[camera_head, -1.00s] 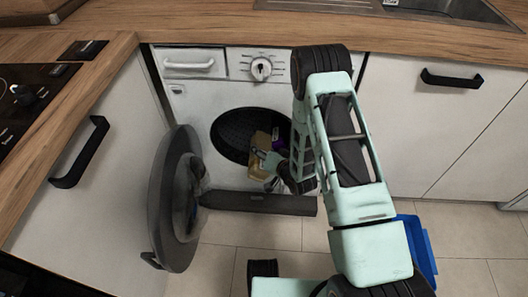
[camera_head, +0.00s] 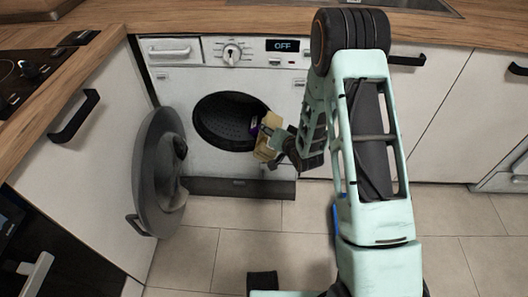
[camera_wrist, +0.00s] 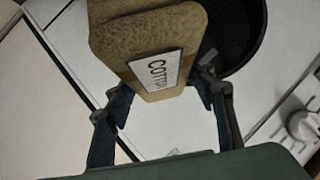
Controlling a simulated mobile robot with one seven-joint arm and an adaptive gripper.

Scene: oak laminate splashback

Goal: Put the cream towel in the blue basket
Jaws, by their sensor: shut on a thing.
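The cream towel (camera_head: 268,148), a tan folded block with a white "COTTON" label, is at the right edge of the washing machine's round opening. My gripper (camera_head: 276,146) is shut on it. In the wrist view the towel (camera_wrist: 150,40) sits between the two fingers of my gripper (camera_wrist: 160,92), label facing the camera. The blue basket (camera_head: 337,222) stands on the floor at the right. Only a thin blue strip of it shows; my arm hides the rest.
The washing machine (camera_head: 225,170) has its round door (camera_head: 150,175) swung open to the left. A purple thing (camera_head: 254,128) shows beside the towel at the drum opening (camera_head: 220,120). The worktop (camera_head: 200,20) runs above.

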